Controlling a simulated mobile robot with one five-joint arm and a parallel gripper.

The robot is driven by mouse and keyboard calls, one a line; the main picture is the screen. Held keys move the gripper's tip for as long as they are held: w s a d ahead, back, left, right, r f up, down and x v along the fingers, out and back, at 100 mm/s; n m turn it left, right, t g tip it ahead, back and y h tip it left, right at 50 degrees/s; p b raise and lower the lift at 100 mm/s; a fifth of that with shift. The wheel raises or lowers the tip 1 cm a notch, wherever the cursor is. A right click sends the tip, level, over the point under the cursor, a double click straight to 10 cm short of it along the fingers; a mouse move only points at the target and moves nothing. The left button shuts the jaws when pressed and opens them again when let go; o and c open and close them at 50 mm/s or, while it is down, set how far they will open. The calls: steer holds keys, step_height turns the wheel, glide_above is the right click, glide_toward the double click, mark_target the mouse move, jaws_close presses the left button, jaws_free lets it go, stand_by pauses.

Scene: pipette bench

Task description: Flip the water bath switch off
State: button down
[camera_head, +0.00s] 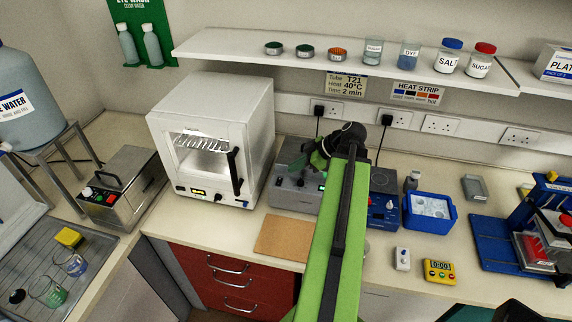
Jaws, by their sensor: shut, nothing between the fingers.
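No label marks a water bath. A steel box (132,172) at the left has a lid handle and a front panel (97,196) with a red and a green control. A grey unit (290,195) stands right of the white oven, with dark knobs and a small green light on its front. I cannot tell for certain which is the water bath, nor any switch position. My gripper (318,162) is shut and empty, over the grey unit at its right part. My green arm hides part of that unit and whether the fingers touch it.
The white oven (208,115) stands between the steel box and grey unit. A blue-fronted device (384,205), a blue ice tub (430,212) and a yellow timer (439,271) are to the right. A brown board (284,237) lies in front. A shelf (300,60) with jars hangs above.

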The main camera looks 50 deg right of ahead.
steer(key=p+v, duration=0.2)
steer(key=v, duration=0.3)
steer(key=shift+s, duration=0.15)
